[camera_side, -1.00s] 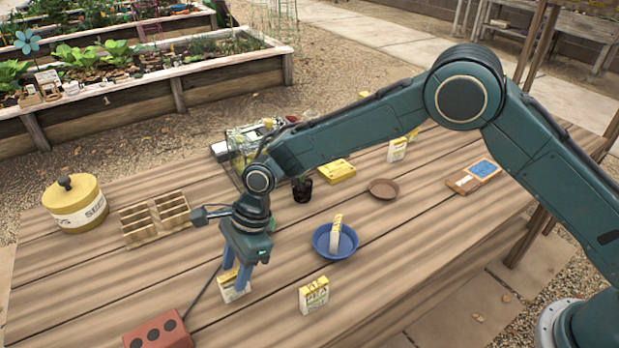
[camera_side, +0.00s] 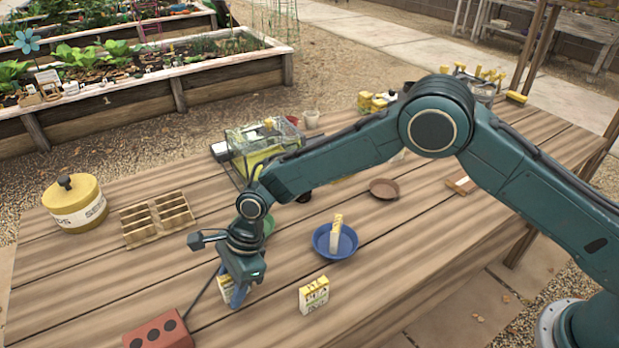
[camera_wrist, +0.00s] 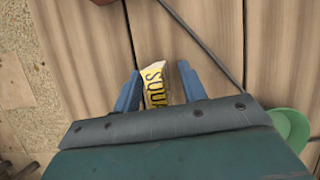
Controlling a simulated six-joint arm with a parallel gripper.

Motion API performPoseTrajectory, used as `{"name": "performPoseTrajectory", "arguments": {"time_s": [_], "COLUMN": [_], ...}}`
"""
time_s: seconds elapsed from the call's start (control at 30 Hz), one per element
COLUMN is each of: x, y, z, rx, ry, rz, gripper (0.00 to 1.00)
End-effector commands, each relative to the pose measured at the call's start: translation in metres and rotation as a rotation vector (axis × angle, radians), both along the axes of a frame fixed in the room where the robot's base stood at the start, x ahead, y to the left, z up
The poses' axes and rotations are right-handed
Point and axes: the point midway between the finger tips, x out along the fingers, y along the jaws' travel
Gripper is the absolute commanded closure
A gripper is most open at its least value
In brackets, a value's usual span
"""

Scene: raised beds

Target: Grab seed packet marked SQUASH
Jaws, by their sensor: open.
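The squash packet (camera_side: 224,285), a small yellow and white packet, stands on the wooden table near the front left, partly hidden by my gripper. In the wrist view the packet (camera_wrist: 155,86) shows black letters reading "SQUA", the rest cut off. My gripper (camera_side: 232,290) is low over it with its blue fingers open. In the wrist view, one finger is on each side of the packet, with a narrow gap at the right finger; whether the left one touches cannot be told.
Another packet, seemingly marked PEA (camera_side: 313,294), stands to the right. A blue bowl (camera_side: 350,252) holds an upright packet. A wooden divided tray (camera_side: 150,238) and yellow tin (camera_side: 76,205) stand behind.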

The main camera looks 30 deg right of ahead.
Motion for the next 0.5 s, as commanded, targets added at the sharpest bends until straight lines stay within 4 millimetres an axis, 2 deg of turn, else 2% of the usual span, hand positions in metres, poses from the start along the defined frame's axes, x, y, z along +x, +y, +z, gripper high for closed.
{"name": "performPoseTrajectory", "arguments": {"time_s": [0.07,0.3,0.5], "x": [0.0000,-0.0001,0.0000], "y": [-0.0001,-0.0001,-0.0001], "z": [0.0002,0.0002,0.0003], "rx": [0.000,0.000,0.000], "ry": [0.000,0.000,0.000], "rz": [0.000,0.000,0.000], "gripper": [0.58,1.00,1.00]}}
